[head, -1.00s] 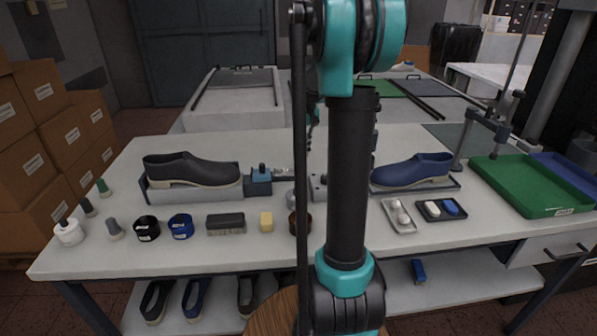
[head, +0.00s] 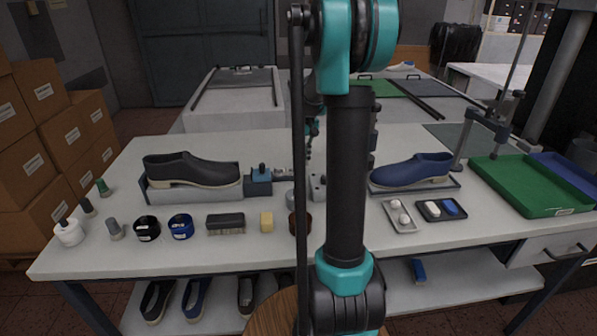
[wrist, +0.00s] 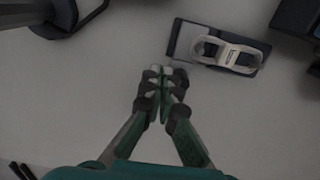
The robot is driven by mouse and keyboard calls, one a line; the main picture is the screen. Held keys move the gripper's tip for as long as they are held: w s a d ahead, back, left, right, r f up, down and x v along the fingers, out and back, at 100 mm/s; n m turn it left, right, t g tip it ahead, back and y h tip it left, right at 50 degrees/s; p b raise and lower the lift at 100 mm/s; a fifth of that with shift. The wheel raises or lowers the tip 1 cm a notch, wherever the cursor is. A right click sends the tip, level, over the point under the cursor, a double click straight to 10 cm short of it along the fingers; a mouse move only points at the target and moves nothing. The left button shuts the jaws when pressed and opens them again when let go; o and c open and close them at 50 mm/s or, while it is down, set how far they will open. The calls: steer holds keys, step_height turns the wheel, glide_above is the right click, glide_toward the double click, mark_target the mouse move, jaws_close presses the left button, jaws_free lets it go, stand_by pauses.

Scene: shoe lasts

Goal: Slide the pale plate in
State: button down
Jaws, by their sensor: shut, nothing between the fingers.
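In the wrist view, a pale flat piece (wrist: 228,53) with a loop-shaped outline lies on a dark rectangular base (wrist: 182,38); I cannot tell for sure that it is the pale plate. My gripper (wrist: 160,72) is shut and empty over the bare bench top, to the left of and slightly below this piece in the picture, apart from it. In the head view my arm covers the middle of the bench and hides most of my gripper.
A dark shoe (head: 192,169) and a blue shoe (head: 412,170) stand on the bench (head: 130,254). A brush (head: 226,223), a yellow block (head: 266,221) and small trays (head: 401,216) line the front. A green tray (head: 531,185) is at right. Dark fixtures (wrist: 296,16) edge the wrist view.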

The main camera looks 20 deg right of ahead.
steer(key=shift+w+a, duration=0.15)
steer(key=shift+a, duration=0.45)
steer(key=shift+d, duration=0.15)
stand_by(0.6)
steer(key=shift+d, duration=0.25)
step_height(320, 180, up, 8)
stand_by(0.7)
stand_by(0.3)
